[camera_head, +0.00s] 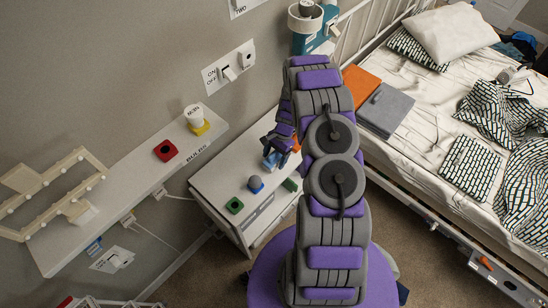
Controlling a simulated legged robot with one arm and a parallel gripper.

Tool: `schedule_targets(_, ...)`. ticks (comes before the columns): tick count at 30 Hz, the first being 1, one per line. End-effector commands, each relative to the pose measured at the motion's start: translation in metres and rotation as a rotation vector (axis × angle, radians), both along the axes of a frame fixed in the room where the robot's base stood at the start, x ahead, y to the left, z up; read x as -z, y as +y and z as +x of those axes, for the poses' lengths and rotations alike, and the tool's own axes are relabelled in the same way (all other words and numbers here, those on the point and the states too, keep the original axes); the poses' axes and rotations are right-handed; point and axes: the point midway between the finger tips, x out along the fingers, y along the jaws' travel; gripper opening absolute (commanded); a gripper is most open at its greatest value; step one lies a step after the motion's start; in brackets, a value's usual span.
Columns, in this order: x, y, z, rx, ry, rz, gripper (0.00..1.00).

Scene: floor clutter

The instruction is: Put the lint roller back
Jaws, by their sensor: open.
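My arm rises from the bottom centre and bends over the white bedside table (222,178). My gripper (276,153) is at the arm's far end, above the table's back part, small and partly hidden by my own arm. It is open. A small blue object (270,162) is just below it; I cannot tell whether they touch. An orange bit (296,145) shows beside it, partly hidden. I cannot surely identify a lint roller. A small whitish object (508,75) on the bed could be one, but it is too small to tell.
A wall shelf (130,197) holds a red block (166,150) and a yellow-based bulb (197,120). The bed (415,140) holds orange and grey books (387,109) and pillows. Carpet shows below the table.

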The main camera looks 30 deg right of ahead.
Motion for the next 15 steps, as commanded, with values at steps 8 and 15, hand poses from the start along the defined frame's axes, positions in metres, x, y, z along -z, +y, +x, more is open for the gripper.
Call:
schedule_targets(8, -0.053, -0.02, 0.009, 0.002, -0.007, -0.003, 0.77)
schedule_targets(15, -0.092, -0.031, 0.013, 0.002, -0.004, -0.005, 0.77)
